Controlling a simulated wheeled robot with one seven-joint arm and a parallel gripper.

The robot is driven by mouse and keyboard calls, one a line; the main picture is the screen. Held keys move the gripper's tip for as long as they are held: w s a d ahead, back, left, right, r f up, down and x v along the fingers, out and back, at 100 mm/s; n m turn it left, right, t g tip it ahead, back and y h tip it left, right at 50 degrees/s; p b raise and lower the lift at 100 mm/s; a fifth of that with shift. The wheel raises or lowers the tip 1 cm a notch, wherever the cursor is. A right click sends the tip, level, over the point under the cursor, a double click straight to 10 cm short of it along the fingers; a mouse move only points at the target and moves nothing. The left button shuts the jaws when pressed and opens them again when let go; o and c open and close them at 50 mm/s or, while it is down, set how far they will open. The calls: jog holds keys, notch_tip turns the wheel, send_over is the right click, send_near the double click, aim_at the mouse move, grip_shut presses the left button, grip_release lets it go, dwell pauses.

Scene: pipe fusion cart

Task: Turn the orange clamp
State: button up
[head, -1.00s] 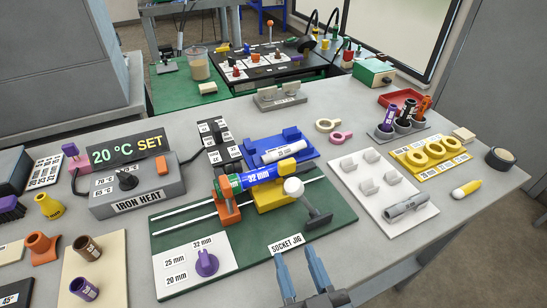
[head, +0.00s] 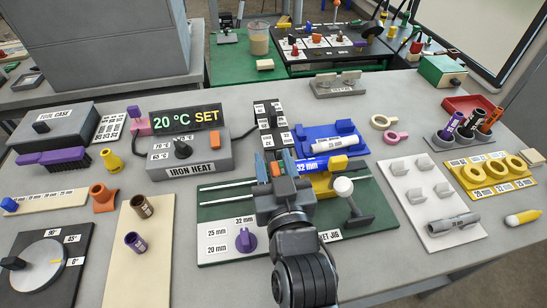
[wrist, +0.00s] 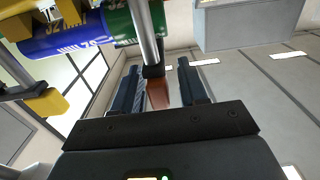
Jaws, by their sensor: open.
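The orange clamp sits on the green socket jig (head: 215,215). In the head view my gripper (head: 275,160) covers most of it, and only a small orange patch (head: 277,169) shows between the fingers. In the wrist view, a brown-orange piece (wrist: 157,95) at the end of a metal rod (wrist: 146,35) lies between my two open fingers (wrist: 158,68), with gaps on both sides. The blue 32 mm pipe (head: 308,167) lies beside my gripper; its green part shows in the wrist view (wrist: 124,25).
A yellow clamp (head: 325,184) and a white-knobbed lever (head: 344,188) stand just right of my gripper. The IRON HEAT box (head: 190,155) stands behind left. A white peg board (head: 420,180) is at right.

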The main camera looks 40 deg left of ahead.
jog(key=shift+w+a, duration=0.2)
grip_shut()
dwell(0.3)
jog(key=shift+f+b, duration=0.15)
jog(key=shift+b, duration=0.45)
